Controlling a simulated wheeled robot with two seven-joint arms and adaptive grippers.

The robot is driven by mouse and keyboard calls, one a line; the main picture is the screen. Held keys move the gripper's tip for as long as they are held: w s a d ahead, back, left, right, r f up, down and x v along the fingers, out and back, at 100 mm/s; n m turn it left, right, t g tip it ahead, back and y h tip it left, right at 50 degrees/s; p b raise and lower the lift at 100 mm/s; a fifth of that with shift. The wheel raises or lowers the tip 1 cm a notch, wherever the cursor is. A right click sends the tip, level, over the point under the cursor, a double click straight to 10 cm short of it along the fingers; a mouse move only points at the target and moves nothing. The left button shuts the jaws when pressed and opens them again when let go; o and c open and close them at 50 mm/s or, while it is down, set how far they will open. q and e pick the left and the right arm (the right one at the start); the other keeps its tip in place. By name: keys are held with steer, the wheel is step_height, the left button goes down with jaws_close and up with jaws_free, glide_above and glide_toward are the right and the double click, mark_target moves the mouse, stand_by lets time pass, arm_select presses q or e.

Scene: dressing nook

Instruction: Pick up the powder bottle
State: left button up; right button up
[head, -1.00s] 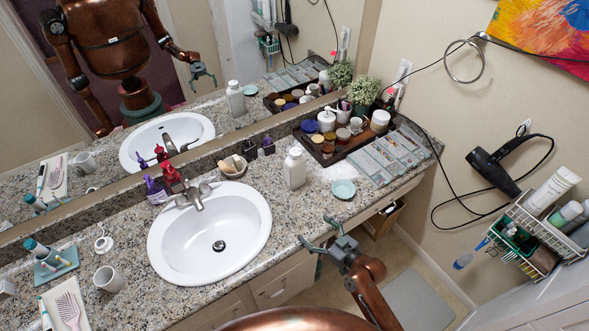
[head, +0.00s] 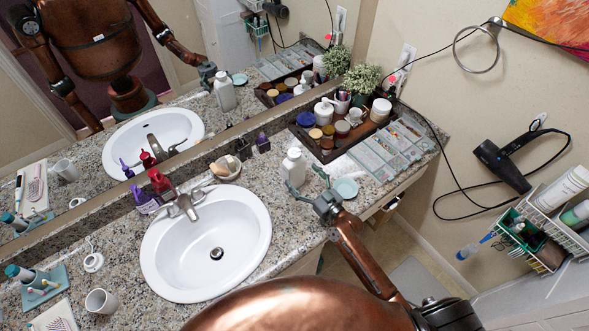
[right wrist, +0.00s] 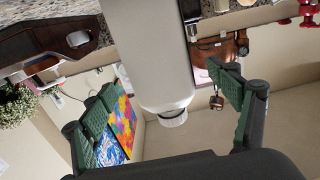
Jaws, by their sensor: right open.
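The powder bottle (head: 294,168) is white and stands upright on the speckled counter, right of the sink. It also shows in the right wrist view (right wrist: 155,65), between my fingers with its ribbed white cap toward the palm. My right gripper (head: 305,181) is open at the bottle, with one finger near its lower front and the other to its right. In the wrist view a gap shows on both sides of the bottle. My left gripper is not in view.
A pale green dish (head: 345,188) sits just right of the gripper. A dark tray (head: 328,155) of jars and a sectioned organizer (head: 385,158) lie behind. A mirror backs the counter.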

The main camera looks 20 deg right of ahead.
mark_target(299, 171)
steer(key=x, duration=0.4)
steer(key=shift+r, duration=0.3)
steer(key=shift+w+a+f, duration=0.1)
steer(key=shift+w+a, duration=0.1)
steer(key=shift+w, duration=0.5)
steer(key=c, duration=1.4)
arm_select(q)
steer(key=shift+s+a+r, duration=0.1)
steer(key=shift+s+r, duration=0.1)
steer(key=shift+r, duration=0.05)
arm_select(e)
steer(key=shift+c, duration=0.6)
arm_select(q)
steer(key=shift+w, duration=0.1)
